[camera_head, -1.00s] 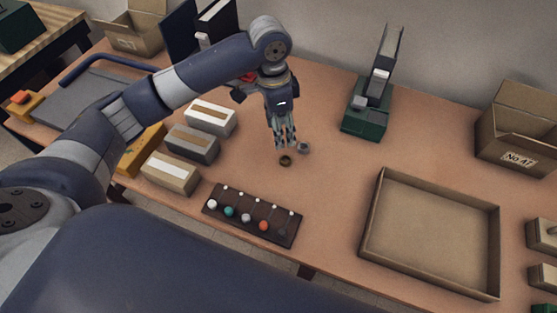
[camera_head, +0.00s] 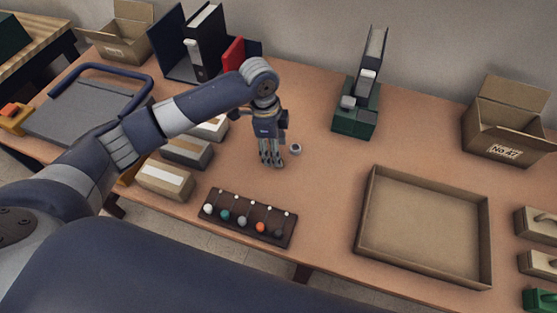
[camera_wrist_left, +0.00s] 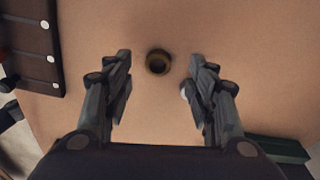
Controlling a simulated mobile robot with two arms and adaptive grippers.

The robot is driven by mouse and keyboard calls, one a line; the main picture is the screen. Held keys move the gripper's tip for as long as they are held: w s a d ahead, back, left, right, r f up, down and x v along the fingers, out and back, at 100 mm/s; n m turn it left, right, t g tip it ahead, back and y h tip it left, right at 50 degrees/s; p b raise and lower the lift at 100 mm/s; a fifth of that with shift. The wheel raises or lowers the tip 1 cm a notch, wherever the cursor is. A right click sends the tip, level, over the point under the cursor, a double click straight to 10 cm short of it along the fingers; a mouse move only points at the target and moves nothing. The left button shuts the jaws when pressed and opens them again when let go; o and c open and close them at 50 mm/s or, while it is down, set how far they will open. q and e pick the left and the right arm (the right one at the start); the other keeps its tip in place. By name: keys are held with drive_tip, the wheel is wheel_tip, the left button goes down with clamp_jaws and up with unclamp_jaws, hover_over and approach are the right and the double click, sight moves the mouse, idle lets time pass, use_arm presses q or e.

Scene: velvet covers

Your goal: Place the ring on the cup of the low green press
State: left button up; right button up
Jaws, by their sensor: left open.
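A small dark brass ring (camera_wrist_left: 158,62) lies flat on the brown table, in the wrist view between and beyond my left fingertips. In the head view it is hidden behind my left gripper (camera_head: 271,163). That gripper points down, open and empty, its fingers on either side of the ring in the wrist view. A small grey round piece (camera_head: 295,149) lies just right of the gripper; part of it shows beside the right finger in the wrist view (camera_wrist_left: 184,93). A green press (camera_head: 355,121) with a dark upright stands to the right; I cannot make out its cup clearly. My right gripper is not in view.
A dark board with several coloured balls (camera_head: 248,218) lies nearer me. Several boxes (camera_head: 165,181) stand left of the gripper. A shallow open tray (camera_head: 365,205) and a carton (camera_head: 500,150) are at the right. The table between gripper and press is mostly clear.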

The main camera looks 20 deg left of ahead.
use_arm(q)
drive_tip(key=f, duration=0.2)
drive_tip(key=d+f, duration=0.1)
drive_tip(key=f, duration=0.1)
drive_tip(key=shift+p, duration=0.3)
drive_tip(key=shift+r, duration=0.1)
drive_tip(key=c, duration=1)
drive_tip(key=shift+r, duration=0.1)
wheel_tip(320, 180, up, 9)
drive_tip(key=b, duration=0.1)
drive_tip(key=s+a+r+n, duration=0.1)
drive_tip(key=s+r+n, duration=0.2)
drive_tip(key=s+n, duration=0.1)
drive_tip(key=s+a+r+n+y, duration=0.1)
drive_tip(key=s+r+n, duration=0.2)
drive_tip(key=s+n, duration=0.2)
drive_tip(key=s+a+r+n+t, duration=0.1)
drive_tip(key=s+r+n, duration=0.1)
drive_tip(key=s+n, duration=0.3)
drive_tip(key=shift+a+r+n, duration=0.4)
drive_tip(key=shift+n, duration=0.7)
